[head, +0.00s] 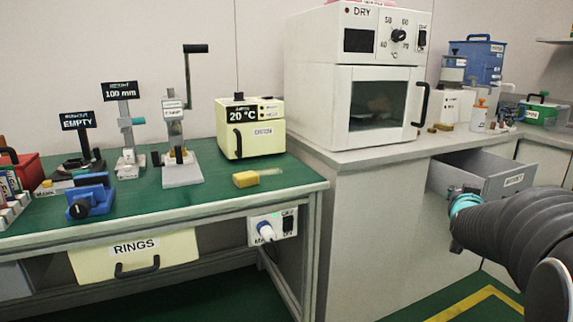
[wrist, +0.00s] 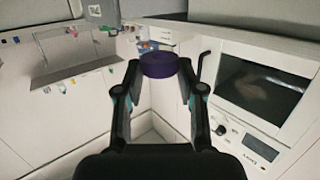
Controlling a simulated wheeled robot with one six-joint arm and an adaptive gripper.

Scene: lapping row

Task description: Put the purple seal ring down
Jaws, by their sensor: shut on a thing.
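The purple seal ring (wrist: 158,66) shows in the wrist view, between the fingertips of my gripper (wrist: 158,70). My gripper is shut on it and holds it up in the air. In the head view my arm reaches in from the right edge, in front of the open drawer.
A green-topped bench (head: 215,195) on the left carries a press, gauges, a blue vise (head: 91,196) and a cream oven box (head: 250,128). A white DRY oven (head: 355,75) stands on the grey counter (head: 345,157). A grey drawer (head: 487,176) is open below the counter. A RINGS drawer (head: 135,257) is under the bench.

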